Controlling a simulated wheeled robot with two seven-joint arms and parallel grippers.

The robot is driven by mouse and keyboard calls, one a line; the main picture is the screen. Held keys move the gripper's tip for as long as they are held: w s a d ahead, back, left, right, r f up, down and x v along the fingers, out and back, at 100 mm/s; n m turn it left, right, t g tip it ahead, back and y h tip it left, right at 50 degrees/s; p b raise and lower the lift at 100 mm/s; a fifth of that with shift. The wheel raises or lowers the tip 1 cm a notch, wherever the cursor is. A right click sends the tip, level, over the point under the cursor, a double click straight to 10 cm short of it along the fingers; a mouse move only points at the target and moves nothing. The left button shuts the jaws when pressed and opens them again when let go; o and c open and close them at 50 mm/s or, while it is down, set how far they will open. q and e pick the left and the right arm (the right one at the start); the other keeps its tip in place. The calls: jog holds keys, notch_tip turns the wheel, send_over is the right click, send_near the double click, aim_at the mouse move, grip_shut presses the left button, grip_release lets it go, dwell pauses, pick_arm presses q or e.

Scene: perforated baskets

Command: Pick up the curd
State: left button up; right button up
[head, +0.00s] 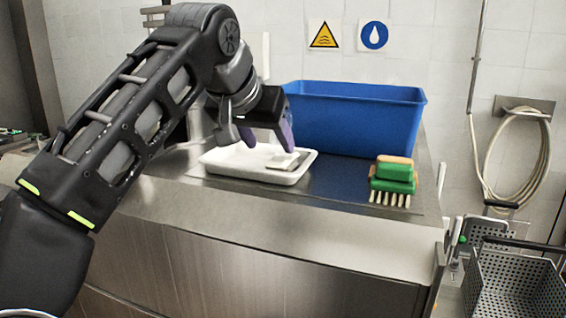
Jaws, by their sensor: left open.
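A white tray (218,163) stands on the steel counter, in front of the blue bin. A small pale block (281,161), which looks like the curd, lies in the right part of the tray. My left gripper (266,143) reaches in from the left above the tray. Its fingers are apart, pointing down, and nothing shows between them. The right finger is just above the pale block; whether it touches cannot be told. The arm and fingers hide part of the tray's back side. My right gripper is not in view.
A blue bin (350,120) stands behind the tray. A green brush (393,184) with pale bristles lies to its right, near the counter's (330,225) front edge. A perforated metal basket (515,285) is at the lower right. A coiled hose (515,160) hangs on the wall.

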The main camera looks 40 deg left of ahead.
aim_at(280, 158)
pick_arm(q)
jog(key=shift+x, duration=1.35)
jog(key=p+x, duration=0.1)
jog(key=x, duration=0.4)
jog(key=shift+w, duration=0.2)
jog(key=shift+c, duration=0.4)
jog(key=shift+r, duration=0.1)
jog(key=c, duration=1.1)
